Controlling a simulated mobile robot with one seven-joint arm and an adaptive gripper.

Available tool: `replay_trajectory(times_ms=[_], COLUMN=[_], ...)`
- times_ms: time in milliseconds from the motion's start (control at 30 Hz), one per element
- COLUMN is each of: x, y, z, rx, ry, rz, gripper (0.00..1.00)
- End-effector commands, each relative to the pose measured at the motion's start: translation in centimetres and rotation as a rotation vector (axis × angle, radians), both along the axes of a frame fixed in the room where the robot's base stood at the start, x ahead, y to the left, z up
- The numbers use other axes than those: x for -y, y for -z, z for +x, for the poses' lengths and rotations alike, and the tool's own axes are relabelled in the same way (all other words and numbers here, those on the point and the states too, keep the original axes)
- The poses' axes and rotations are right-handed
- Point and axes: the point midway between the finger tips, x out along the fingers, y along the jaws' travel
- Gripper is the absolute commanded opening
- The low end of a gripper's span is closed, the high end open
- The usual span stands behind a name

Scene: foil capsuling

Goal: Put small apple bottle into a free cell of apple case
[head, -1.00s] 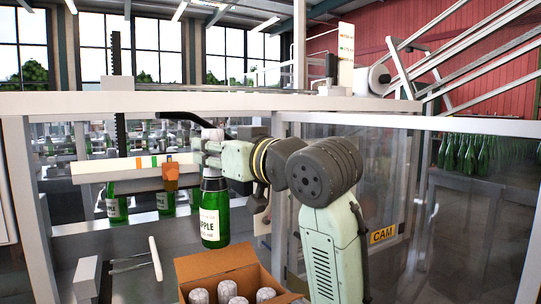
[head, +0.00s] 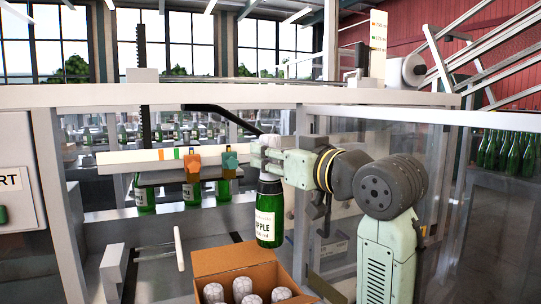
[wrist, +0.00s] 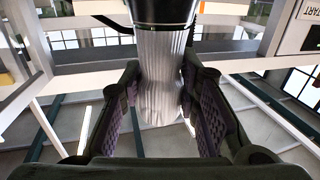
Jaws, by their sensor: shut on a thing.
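My gripper (head: 268,158) is shut on the neck of a green apple bottle (head: 269,213) with a silver foil top and a white label reading "APPLE". The bottle hangs upright above the back edge of an open cardboard case (head: 235,256). In the wrist view the foil-covered neck (wrist: 160,85) lies between the two dark finger pads. The case holds several foil-topped bottles (head: 243,287) at the bottom of the head view. Its lower part is cut off by the frame, so I cannot tell which cells are free.
More green bottles (head: 145,195) stand behind on the line, under a white rail with orange (head: 191,164) and teal (head: 229,162) clamps. A white T-shaped handle (head: 179,248) stands left of the case. Clear guard panels and a metal frame beam (head: 330,95) surround the arm.

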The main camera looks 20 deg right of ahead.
Motion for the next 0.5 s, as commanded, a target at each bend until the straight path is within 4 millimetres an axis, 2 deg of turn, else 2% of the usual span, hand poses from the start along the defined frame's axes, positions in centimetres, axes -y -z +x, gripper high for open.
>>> replay_trajectory(times_ms=[500], x=[0.0], y=[4.6], z=[0.0], rx=[0.001], ry=[0.0], rz=[0.001], gripper=[0.0])
